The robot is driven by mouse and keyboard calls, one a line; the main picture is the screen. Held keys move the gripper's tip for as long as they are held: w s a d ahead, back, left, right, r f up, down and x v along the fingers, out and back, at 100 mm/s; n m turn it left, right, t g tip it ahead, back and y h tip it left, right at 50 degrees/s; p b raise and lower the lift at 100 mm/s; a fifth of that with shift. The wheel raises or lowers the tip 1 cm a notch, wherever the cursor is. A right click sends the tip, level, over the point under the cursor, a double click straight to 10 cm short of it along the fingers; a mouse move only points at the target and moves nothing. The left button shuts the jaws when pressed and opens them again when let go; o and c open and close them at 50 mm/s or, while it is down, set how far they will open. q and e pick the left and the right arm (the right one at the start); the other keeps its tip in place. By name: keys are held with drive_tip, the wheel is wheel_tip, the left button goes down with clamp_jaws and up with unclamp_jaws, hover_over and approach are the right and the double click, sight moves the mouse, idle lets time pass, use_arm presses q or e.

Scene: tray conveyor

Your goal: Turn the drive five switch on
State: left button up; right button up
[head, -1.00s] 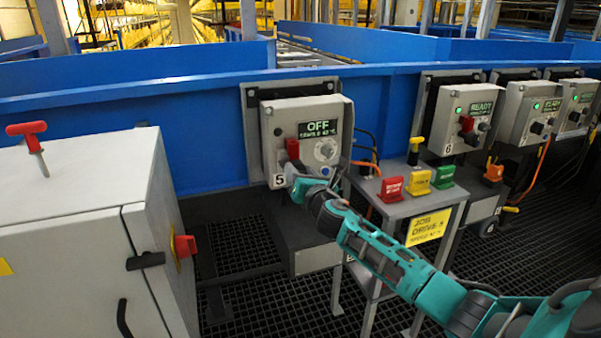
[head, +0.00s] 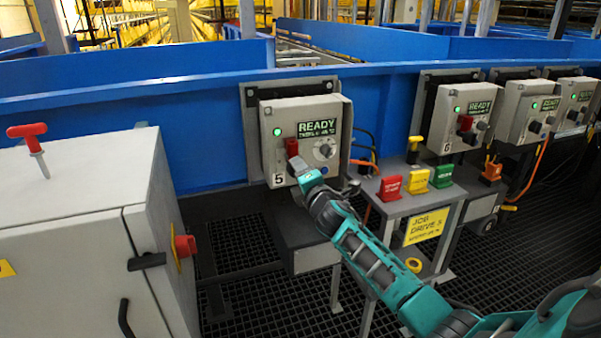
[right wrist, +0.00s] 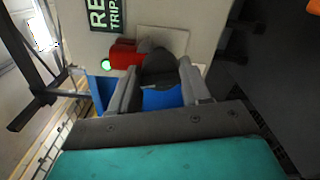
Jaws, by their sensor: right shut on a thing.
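The drive five box (head: 268,160), a grey control box marked 5, hangs on the blue conveyor side. Its display (head: 319,129) reads READY and its green lamp (head: 253,127) is lit. My left gripper is out of view.
A small stand holds red (head: 390,188), yellow (head: 418,182) and green (head: 441,175) blocks and a yellow job card (head: 427,227). Box 6 (head: 450,130) and further boxes stand to the right. A grey cabinet (head: 75,240) fills the left.

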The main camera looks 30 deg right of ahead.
drive_tip(key=shift+d+r+m, duration=0.1)
drive_tip(key=shift+d+m, duration=0.1)
drive_tip(key=shift+m, duration=1.5)
drive_tip(key=o, duration=1)
drive_tip(key=shift+o, duration=0.2)
drive_tip(key=shift+s+a, duration=0.1)
drive_tip(key=p+v, duration=0.2)
drive_tip(key=v, duration=1)
drive_tip(key=shift+s+a, duration=0.15)
drive_tip(key=shift+s, duration=0.2)
